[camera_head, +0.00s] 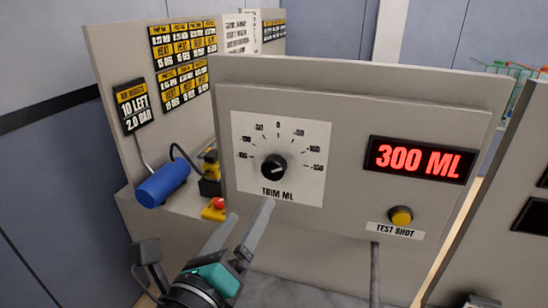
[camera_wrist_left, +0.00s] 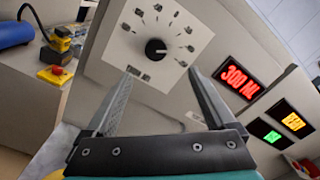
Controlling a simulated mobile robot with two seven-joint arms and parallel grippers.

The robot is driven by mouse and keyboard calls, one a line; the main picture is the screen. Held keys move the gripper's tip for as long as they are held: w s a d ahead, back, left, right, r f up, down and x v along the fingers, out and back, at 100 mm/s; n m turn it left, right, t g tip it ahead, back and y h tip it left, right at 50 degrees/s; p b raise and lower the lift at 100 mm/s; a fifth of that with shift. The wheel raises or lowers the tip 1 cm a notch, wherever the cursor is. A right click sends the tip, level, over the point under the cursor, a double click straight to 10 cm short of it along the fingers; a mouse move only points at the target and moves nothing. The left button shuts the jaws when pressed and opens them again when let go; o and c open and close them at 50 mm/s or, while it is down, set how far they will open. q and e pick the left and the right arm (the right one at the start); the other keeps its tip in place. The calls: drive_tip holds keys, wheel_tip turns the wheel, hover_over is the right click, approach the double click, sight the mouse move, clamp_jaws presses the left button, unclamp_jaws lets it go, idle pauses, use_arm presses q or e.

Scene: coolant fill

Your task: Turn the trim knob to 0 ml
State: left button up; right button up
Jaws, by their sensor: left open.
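The black trim knob (camera_head: 273,167) sits in the middle of a white dial plate (camera_head: 310,190) on the grey panel. Its light pointer mark points right, toward the 150 label at the plate's right side; the 0 label is at the top. The knob also shows in the wrist view (camera_wrist_left: 155,48), beyond the fingertips. My left gripper (camera_head: 251,210) is open and empty, below and in front of the knob and apart from it. Its two spread fingers show in the wrist view (camera_wrist_left: 160,74). My right gripper is not in view.
A red display (camera_head: 419,160) reads 300 ML. A yellow test shot button (camera_head: 401,216) is below it. A blue cylinder (camera_head: 162,183) and a red stop button on a yellow box (camera_head: 214,208) are left of the panel. Space before the dial is otherwise clear.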

sight(271, 171)
use_arm(q)
drive_tip(key=x, duration=1)
drive_tip(key=b+x, duration=0.1)
drive_tip(key=x, duration=0.4)
drive_tip(key=shift+w+a+f, duration=0.2)
drive_tip(key=shift+a+f, duration=0.1)
drive_tip(key=c, duration=1.4)
